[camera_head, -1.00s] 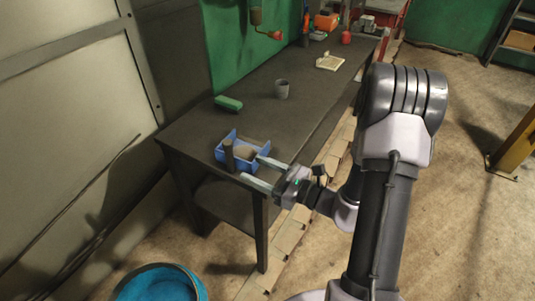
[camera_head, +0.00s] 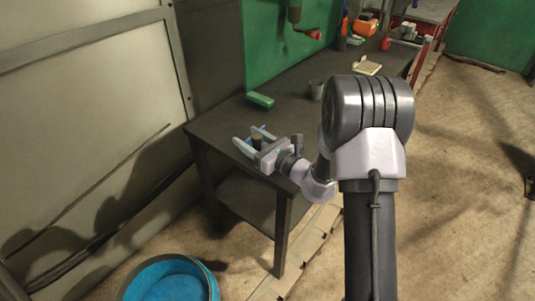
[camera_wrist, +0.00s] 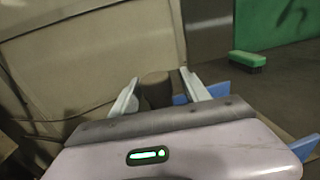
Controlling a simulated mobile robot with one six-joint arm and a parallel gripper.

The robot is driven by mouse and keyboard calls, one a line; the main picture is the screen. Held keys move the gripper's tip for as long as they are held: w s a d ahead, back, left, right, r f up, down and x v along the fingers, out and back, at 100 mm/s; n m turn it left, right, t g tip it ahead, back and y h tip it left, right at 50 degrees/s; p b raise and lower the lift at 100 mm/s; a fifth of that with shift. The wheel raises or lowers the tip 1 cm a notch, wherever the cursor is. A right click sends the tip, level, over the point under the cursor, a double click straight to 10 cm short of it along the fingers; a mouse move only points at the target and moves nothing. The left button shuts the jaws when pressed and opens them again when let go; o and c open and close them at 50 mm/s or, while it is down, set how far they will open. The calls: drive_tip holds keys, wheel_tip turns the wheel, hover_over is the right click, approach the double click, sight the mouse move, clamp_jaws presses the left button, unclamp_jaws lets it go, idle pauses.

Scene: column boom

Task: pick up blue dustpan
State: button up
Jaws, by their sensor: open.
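The blue dustpan (camera_wrist: 217,90) is on the near end of the dark table, mostly hidden behind my gripper in the head view. Its dark, post-like handle (camera_wrist: 156,91) stands upright between my fingers in the wrist view. The handle also shows between the fingers in the head view (camera_head: 256,143). My gripper (camera_head: 246,136) is open, with one finger on each side of the handle. In the wrist view my gripper (camera_wrist: 158,77) shows a gap at the left finger; whether the right finger touches the handle I cannot tell.
A green brush or block (camera_head: 260,100) lies on the table (camera_head: 225,121) behind the dustpan. A grey cup (camera_head: 316,90) and a pale tray (camera_head: 367,67) stand farther back. A wall panel (camera_head: 90,110) rises to the left. A blue tub (camera_head: 172,281) is on the floor.

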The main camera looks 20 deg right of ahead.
clamp_jaws()
idle(1.4)
